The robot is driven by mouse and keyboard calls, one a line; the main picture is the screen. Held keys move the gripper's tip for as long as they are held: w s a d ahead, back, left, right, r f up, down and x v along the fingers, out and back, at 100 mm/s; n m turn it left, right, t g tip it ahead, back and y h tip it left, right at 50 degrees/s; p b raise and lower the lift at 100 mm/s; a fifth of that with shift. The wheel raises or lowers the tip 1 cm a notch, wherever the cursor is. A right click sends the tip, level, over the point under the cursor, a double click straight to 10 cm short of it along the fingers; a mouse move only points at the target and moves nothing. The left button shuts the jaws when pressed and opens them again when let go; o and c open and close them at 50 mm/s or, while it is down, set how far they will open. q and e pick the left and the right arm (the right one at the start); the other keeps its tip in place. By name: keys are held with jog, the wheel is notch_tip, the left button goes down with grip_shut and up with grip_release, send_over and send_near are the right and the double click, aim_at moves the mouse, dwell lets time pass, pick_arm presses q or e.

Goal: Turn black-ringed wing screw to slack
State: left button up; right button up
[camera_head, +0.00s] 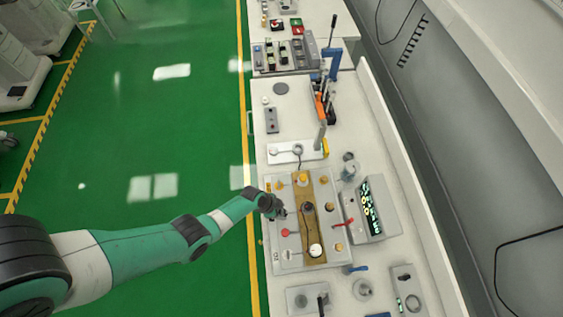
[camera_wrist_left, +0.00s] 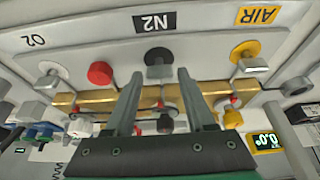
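The black-ringed wing screw (camera_wrist_left: 158,52) sits on the light panel under the N2 label (camera_wrist_left: 154,22) in the left wrist view. Its ring is black and its wing is grey. My left gripper (camera_wrist_left: 161,74) is open, with one finger to each side of the screw in the picture. Whether the fingers touch the wing, I cannot tell. In the head view my left gripper (camera_head: 279,212) is over the left part of the panel (camera_head: 291,260) and hides the screw there. My right gripper is not in view.
Beside the screw are a red knob (camera_wrist_left: 100,72) and a yellow-ringed screw (camera_wrist_left: 245,49) under the AIR label. A white-ringed screw (camera_wrist_left: 49,67) is at the left. A brass bar (camera_wrist_left: 68,101) crosses behind the fingers. A green-digit display (camera_head: 371,208) stands right of the panel.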

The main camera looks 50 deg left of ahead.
pick_arm(q)
grip_shut()
